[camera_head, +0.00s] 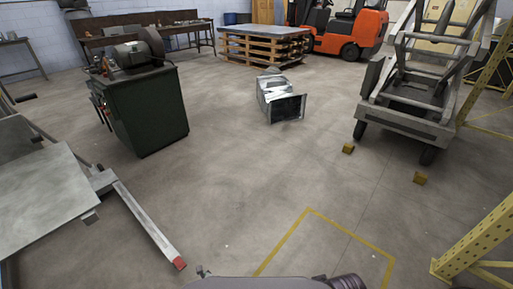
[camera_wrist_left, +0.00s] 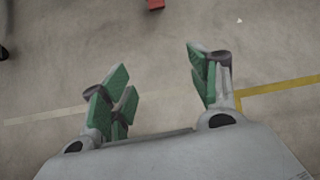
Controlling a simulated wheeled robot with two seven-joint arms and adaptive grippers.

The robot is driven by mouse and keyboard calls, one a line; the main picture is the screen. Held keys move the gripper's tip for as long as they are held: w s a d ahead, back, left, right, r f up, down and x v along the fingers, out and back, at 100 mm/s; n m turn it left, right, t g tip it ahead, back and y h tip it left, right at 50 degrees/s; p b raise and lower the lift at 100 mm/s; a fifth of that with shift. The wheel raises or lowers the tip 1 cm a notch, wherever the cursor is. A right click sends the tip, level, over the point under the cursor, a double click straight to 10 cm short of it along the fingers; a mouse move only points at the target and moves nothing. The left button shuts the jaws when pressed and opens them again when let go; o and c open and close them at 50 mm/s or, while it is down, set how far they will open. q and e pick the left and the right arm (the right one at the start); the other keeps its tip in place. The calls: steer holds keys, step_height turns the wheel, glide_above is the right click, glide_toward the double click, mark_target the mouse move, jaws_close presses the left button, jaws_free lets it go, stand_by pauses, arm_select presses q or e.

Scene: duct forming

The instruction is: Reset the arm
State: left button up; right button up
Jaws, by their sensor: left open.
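My left gripper (camera_wrist_left: 160,95) shows in the left wrist view with its green-padded fingers spread wide apart. Nothing is between the fingers; bare concrete floor lies below them. In the head view only small parts of my own body show at the bottom edge, and neither gripper can be made out clearly there. My right gripper is not seen in either view.
A metal duct piece (camera_head: 280,97) lies on the open floor ahead. A green machine cabinet (camera_head: 150,110) and a sheet-metal table (camera_head: 40,195) stand left. Pallets (camera_head: 262,48) and an orange forklift (camera_head: 350,32) are behind.

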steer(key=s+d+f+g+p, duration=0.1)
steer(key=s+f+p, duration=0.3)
steer(key=p, duration=0.5)
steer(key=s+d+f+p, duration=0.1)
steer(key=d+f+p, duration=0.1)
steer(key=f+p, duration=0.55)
arm_select(q)
steer(key=s+a+r+n+g+h+p, duration=0.1)
steer(key=s+r+n+p, duration=0.2)
steer(key=s+n+p, duration=0.3)
steer(key=s+a+r+n+g+h+p, duration=0.1)
steer(key=s+r+n+p, duration=0.3)
steer(key=s+n, duration=0.5)
steer(key=s+a+r+n+g+h+p, duration=0.1)
steer(key=s+r+n+h+p, duration=0.2)
steer(key=s+n+p, duration=0.5)
steer(key=s+r+p, duration=0.1)
steer(key=s, duration=0.9)
steer(key=shift+s+a, duration=0.3)
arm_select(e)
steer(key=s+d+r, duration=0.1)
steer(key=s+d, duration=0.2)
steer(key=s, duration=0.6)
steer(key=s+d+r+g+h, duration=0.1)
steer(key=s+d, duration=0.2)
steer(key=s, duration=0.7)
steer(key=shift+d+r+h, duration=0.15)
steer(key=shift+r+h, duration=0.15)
